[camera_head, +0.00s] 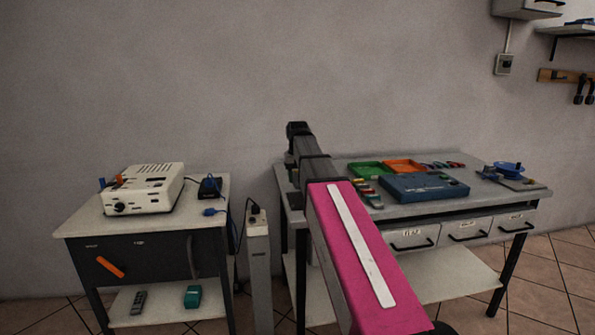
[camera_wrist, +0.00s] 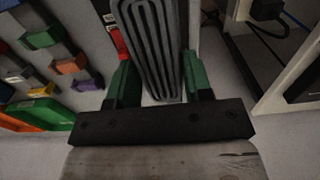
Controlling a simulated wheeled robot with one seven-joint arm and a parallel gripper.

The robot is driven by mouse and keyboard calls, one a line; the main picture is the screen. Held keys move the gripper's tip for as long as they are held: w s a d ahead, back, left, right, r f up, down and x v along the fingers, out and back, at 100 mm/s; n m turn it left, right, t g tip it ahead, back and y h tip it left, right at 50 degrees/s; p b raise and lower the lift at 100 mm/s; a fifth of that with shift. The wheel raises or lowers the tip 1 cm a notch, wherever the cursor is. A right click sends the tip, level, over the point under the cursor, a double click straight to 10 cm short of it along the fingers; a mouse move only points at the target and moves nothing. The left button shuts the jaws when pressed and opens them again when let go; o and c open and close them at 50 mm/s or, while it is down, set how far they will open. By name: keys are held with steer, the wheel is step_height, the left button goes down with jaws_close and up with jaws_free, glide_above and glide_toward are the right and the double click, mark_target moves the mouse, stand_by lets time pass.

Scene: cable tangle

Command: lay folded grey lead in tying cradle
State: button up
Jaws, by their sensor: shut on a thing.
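The folded grey lead (camera_wrist: 152,45) shows in the wrist view as dark grey lengths packed side by side with bends at the near end. My gripper (camera_wrist: 157,70) has green fingers, one on each side of the lead, and is shut on it. In the head view my arm reaches over the left end of the workbench, and the lead cannot be made out there. I cannot make out a tying cradle for sure in either view. A blue round thing on a flat plate (camera_head: 510,172) lies at the bench's right end; I cannot tell what it is.
The workbench (camera_head: 465,167) bears a green tray (camera_head: 370,170), an orange tray (camera_head: 404,166), a blue case (camera_head: 425,188) and small coloured pieces. A side table (camera_head: 80,225) with a cream device (camera_head: 145,188) stands left. A white post (camera_head: 258,265) stands between them.

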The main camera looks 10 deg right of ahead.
mark_target(298, 198)
steer(key=shift+f, duration=2.95)
steer(key=shift+f, duration=0.45)
